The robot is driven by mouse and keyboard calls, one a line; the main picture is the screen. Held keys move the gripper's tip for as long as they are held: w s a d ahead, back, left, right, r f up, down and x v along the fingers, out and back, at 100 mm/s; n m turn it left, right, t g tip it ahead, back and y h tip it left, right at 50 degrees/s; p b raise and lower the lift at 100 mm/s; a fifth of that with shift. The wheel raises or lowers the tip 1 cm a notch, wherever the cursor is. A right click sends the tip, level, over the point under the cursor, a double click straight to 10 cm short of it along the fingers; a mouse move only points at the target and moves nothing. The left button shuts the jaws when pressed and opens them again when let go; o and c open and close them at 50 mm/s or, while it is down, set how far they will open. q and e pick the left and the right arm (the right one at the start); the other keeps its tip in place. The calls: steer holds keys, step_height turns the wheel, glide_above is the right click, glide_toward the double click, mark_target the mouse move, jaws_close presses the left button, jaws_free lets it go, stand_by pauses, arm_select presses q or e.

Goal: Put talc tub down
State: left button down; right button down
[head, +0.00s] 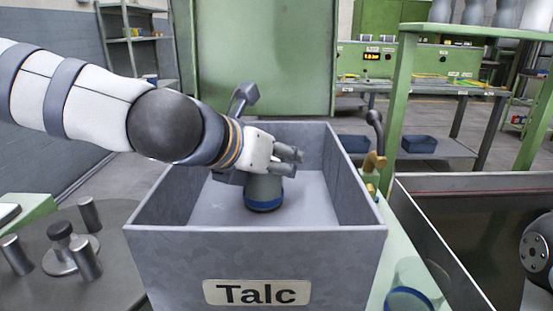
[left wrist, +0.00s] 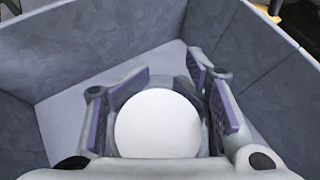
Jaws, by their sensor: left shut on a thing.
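The talc tub (head: 263,190) is a grey cylinder with a blue band near its bottom. My left gripper (head: 280,162) is shut on it, inside the grey bin labelled "Talc" (head: 190,245). In the left wrist view the tub's round white top (left wrist: 157,125) sits between the two finger pads of the left gripper (left wrist: 160,100). The tub is upright and low in the bin, with the bin's grey walls (left wrist: 85,45) around it. I cannot tell whether its base touches the bin floor. My right gripper is not in view.
A clear container with a blue band (head: 412,290) stands right of the bin on a green surface. Metal cylinders (head: 85,258) stand on a round grey plate at left. A green post (head: 398,110) rises behind right. The bin floor (head: 308,200) around the tub looks empty.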

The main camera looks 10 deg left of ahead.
arm_select(q)
steer(key=shift+f, duration=0.15)
steer(key=c, duration=0.7)
jaws_free()
steer(key=shift+c, duration=0.2)
steer(key=shift+r, duration=0.2)
steer(key=v, duration=1.2)
